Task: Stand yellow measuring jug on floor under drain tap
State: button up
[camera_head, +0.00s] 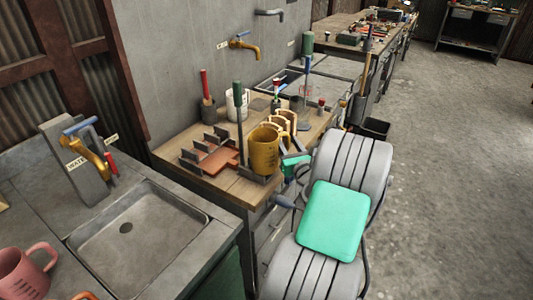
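The yellow measuring jug (264,152) stands upright near the front edge of the wooden bench top, its handle to the right. A brass tap with a blue handle (243,45) juts from the grey wall behind the bench. A grey spout (268,12) is higher on the wall. Another brass tap (88,154) is at the sink, beside a label that seems to read WATER. I cannot tell which is the drain tap. The concrete floor (450,150) is bare at the right. I cannot make out my gripper in this view.
A brown rack (213,158), several mugs and upright tools crowd the bench. A sink (135,245) and a pink mug (24,272) are at left. A black bin (375,130) stands beyond.

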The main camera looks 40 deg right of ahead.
grip_shut()
dwell(0.3)
dwell(1.1)
